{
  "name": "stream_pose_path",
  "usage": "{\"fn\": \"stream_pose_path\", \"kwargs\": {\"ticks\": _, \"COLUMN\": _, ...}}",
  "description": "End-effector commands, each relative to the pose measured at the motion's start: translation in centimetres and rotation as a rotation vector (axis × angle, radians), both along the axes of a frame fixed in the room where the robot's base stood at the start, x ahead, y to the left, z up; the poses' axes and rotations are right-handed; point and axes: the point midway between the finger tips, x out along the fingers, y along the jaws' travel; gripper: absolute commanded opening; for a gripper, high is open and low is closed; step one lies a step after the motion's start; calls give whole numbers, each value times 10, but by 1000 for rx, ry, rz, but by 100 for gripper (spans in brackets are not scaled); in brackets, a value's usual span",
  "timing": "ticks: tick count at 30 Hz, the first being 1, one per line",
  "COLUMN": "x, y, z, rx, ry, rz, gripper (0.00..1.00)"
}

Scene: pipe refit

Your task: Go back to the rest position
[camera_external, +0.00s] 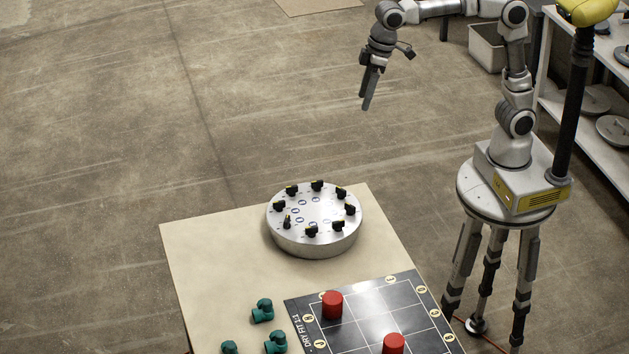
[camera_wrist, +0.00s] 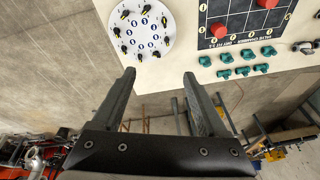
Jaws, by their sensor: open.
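My gripper (camera_external: 368,90) is raised in the air behind and above the table, fingers pointing down, away from everything on it. In the wrist view my gripper (camera_wrist: 160,88) shows two fingers spread well apart with nothing between them. The table (camera_external: 205,255) lies below it in the external view. A round silver dial plate (camera_external: 313,245) with several black knobs stands at the table's back edge; it also shows in the wrist view (camera_wrist: 140,30).
A black grid board (camera_external: 360,320) carries two red cylinders, one (camera_external: 333,305) at back left, one (camera_external: 394,345) nearer the front. Several teal pipe fittings (camera_external: 262,310) lie left of it. A shelf (camera_external: 590,120) and a grey bin (camera_external: 487,50) stand at the right. The floor left is clear.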

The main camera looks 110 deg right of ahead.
Motion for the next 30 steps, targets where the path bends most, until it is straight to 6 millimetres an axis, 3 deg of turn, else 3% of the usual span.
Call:
{"fn": "stream_pose_path", "kwargs": {"ticks": 1, "x": -18, "y": 2, "z": 4, "rx": -4, "ry": -17, "rz": 15, "gripper": 76}}
{"fn": "stream_pose_path", "kwargs": {"ticks": 8, "x": -93, "y": 11, "z": 0, "rx": -32, "ry": -83, "rz": 90, "gripper": 76}}
{"fn": "stream_pose_path", "kwargs": {"ticks": 18, "x": -195, "y": 20, "z": -42, "rx": -86, "ry": -180, "rz": 198, "gripper": 76}}
{"fn": "stream_pose_path", "kwargs": {"ticks": 24, "x": -230, "y": 22, "z": -69, "rx": -114, "ry": -213, "rz": 239, "gripper": 76}}
{"fn": "stream_pose_path", "kwargs": {"ticks": 30, "x": -239, "y": 22, "z": -83, "rx": -122, "ry": -223, "rz": 252, "gripper": 76}}
